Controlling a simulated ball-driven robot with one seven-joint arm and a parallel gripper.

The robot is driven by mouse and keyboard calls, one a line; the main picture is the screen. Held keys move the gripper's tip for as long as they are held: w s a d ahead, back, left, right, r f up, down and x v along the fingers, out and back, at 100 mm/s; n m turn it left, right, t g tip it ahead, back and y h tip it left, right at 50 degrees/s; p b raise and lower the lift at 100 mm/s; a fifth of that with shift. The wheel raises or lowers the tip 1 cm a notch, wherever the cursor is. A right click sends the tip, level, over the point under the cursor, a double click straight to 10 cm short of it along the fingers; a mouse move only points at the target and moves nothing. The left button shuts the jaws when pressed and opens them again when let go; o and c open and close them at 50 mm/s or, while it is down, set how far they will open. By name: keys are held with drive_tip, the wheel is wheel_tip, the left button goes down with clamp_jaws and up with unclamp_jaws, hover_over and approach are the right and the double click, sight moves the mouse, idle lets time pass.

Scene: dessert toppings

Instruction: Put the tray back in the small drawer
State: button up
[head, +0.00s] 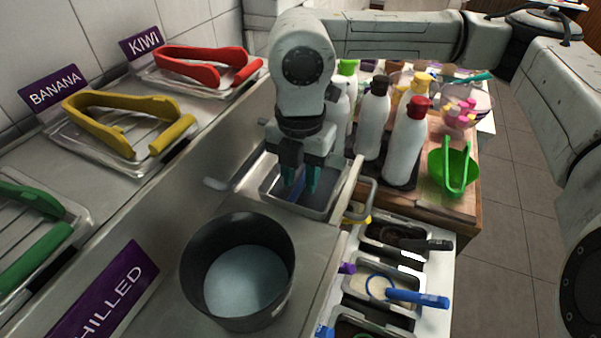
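A small grey metal tray (268,187) sits in the opening of the pulled-out small drawer (347,187), beside the counter. The drawer's curved metal handle (372,200) is on its right. My gripper (301,189) points down over the tray, and its teal fingertips reach inside the tray's outline. The fingertips are apart, with a dark blue patch visible between them. I cannot tell whether they touch the tray. The gripper and arm hide the tray's far side.
A dark pot (238,270) stands on the counter in front. White bottles (405,145) and a green bowl (453,172) stand on the right. Topping bins with scoops (385,290) lie at lower right. Tongs on trays (130,125) line the left.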

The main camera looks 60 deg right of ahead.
sight(300, 182)
drive_tip(key=shift+o, duration=0.5)
drive_tip(key=shift+r, duration=0.1)
drive_tip(key=r+p, duration=0.1)
drive_tip(key=p, duration=0.1)
drive_tip(key=shift+r+p, duration=0.35)
drive_tip(key=shift+r, duration=0.05)
wheel_tip(300, 182, up, 11)
drive_tip(key=b, duration=0.3)
drive_tip(key=shift+r+b, duration=0.15)
drive_tip(key=shift+b, duration=0.15)
drive_tip(key=shift+c, duration=0.4)
